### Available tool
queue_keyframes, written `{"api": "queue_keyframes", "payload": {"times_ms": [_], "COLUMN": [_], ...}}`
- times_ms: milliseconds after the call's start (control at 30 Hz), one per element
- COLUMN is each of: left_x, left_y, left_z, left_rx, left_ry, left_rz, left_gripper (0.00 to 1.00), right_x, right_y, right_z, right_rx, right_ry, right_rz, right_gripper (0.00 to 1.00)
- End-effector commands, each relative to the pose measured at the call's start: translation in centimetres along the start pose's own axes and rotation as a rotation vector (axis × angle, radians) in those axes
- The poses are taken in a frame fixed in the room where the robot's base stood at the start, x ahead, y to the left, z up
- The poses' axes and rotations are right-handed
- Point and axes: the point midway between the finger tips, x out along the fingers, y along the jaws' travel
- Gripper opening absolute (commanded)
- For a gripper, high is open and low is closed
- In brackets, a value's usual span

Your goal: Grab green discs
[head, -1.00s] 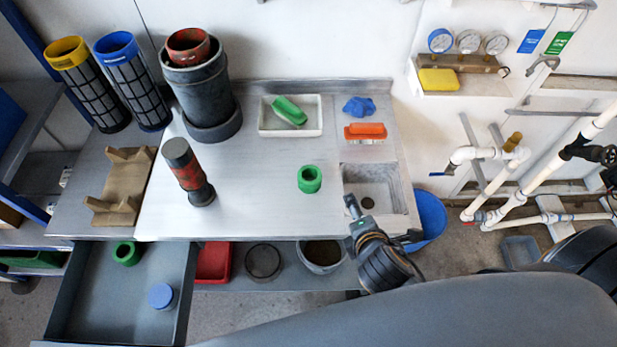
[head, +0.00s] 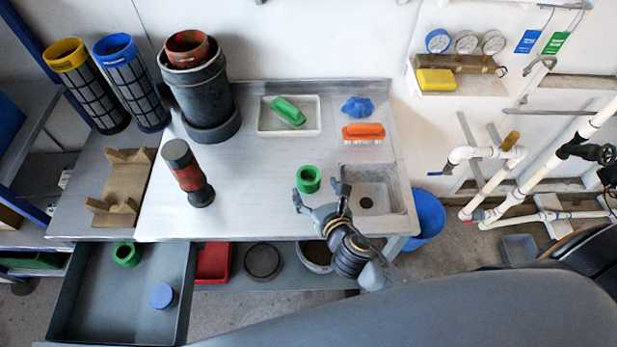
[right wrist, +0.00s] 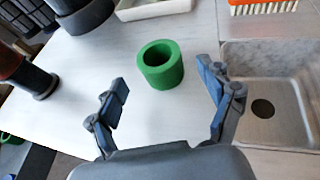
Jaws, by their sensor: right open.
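A green disc, a thick ring with a hole (head: 308,180), lies on the steel counter left of the sink. It also shows in the right wrist view (right wrist: 161,66), ahead of and between the fingers. My right gripper (head: 320,194) is open and empty, just in front of this ring and apart from it; its two fingers show in the right wrist view (right wrist: 168,92). A second green disc (head: 126,254) lies in the open drawer (head: 95,300) at lower left. My left gripper is not in view.
A sink (head: 376,186) is right of the ring. A white tray (head: 290,131) with a green item and an orange brush (head: 363,132) are behind. A dark red-banded cylinder (head: 188,172) stands to the left. The counter between it and the ring is clear.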

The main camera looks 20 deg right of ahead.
Motion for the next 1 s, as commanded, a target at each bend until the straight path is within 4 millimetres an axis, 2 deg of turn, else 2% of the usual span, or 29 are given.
{"api": "queue_keyframes", "payload": {"times_ms": [167,500,767,800,1000], "left_x": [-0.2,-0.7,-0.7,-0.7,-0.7], "left_y": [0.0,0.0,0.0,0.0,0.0], "left_z": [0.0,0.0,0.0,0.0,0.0], "left_rx": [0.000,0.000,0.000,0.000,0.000], "left_ry": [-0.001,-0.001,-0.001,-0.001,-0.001], "left_rz": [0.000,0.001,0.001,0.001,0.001], "left_gripper": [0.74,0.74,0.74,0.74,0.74], "right_x": [1.1,5.5,5.9,5.9,5.9], "right_y": [0.0,0.1,0.1,0.1,0.1], "right_z": [0.1,0.6,0.5,0.5,0.5], "right_rx": [0.002,0.004,0.003,0.003,0.003], "right_ry": [0.000,0.001,0.001,0.001,0.001], "right_rz": [0.000,0.000,0.001,0.001,0.000], "right_gripper": [0.80,0.80,0.80,0.78,0.38]}}
